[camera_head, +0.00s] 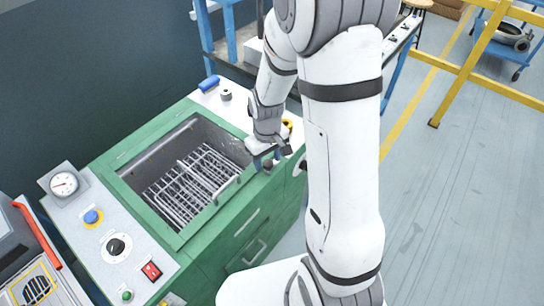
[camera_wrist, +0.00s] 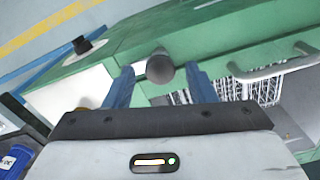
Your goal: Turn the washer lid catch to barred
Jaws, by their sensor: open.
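The green washer (camera_head: 222,232) has a large opening or window on top, with a wire rack (camera_head: 190,185) showing inside. A pale bar handle (camera_head: 228,188) is on its front rim; it also shows in the wrist view (camera_wrist: 275,68). A dark round knob (camera_wrist: 160,67), which looks like the lid catch, is on the green rim; it also shows in the head view (camera_head: 268,165). My gripper (camera_wrist: 161,75) is open, its blue fingers on either side of the knob. I cannot tell whether they touch it. No position mark is readable.
Left of the washer, a panel has a gauge (camera_head: 64,184), a blue button (camera_head: 92,217), a black dial (camera_head: 117,247) and a red switch (camera_head: 151,271). A blue-handled object (camera_head: 209,83) lies at the back. Another dark knob (camera_wrist: 82,44) is nearby. Open floor is on the right.

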